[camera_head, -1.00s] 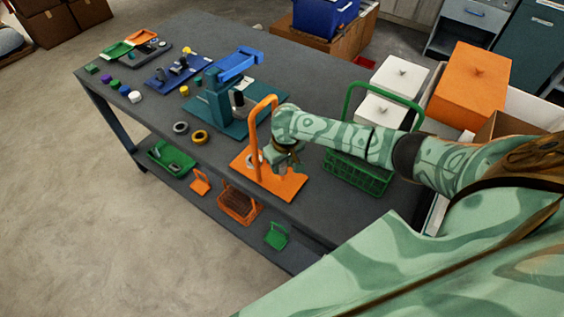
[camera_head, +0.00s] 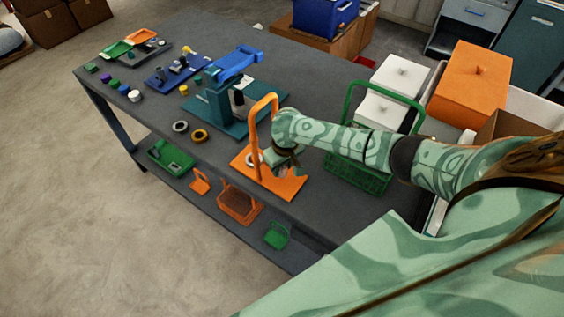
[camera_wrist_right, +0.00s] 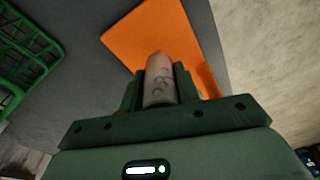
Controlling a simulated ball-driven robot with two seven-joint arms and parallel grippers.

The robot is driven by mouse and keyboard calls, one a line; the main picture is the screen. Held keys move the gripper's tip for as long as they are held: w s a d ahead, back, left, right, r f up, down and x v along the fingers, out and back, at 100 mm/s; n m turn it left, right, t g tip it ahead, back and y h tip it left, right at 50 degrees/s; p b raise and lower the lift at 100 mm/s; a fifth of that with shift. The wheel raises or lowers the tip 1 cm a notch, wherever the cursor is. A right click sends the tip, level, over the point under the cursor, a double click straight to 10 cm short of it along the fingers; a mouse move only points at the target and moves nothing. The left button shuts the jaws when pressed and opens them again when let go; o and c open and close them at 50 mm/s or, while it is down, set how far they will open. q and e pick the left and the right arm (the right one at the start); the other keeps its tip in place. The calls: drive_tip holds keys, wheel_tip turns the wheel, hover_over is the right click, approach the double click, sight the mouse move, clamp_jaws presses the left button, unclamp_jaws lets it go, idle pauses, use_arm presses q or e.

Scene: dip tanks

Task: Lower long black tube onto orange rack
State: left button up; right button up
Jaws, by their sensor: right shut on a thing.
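The orange rack (camera_head: 292,188) is a flat plate with a tall upright loop handle, near the table's front edge. My right gripper (camera_head: 287,170) is over the plate, just right of the handle. In the right wrist view my right gripper (camera_wrist_right: 160,85) is shut on a pale grey cylinder (camera_wrist_right: 160,82) with dark markings. It does not look black there. The orange plate (camera_wrist_right: 150,32) lies beyond its tip. I cannot tell whether the cylinder touches the plate. My left gripper is not in view.
A green wire basket (camera_head: 358,175) stands right of the rack and a teal press (camera_head: 213,108) with a blue lever behind it. White boxes (camera_head: 400,75) stand at the back right.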

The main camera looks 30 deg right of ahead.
drive_tip(key=shift+f+b, duration=0.35)
drive_tip(key=shift+f, duration=0.65)
idle(0.5)
drive_tip(key=o, duration=1.7)
wheel_tip(320, 180, up, 8)
drive_tip(key=p, duration=0.9)
drive_tip(key=shift+r+p, duration=0.1)
drive_tip(key=shift+p, duration=0.25)
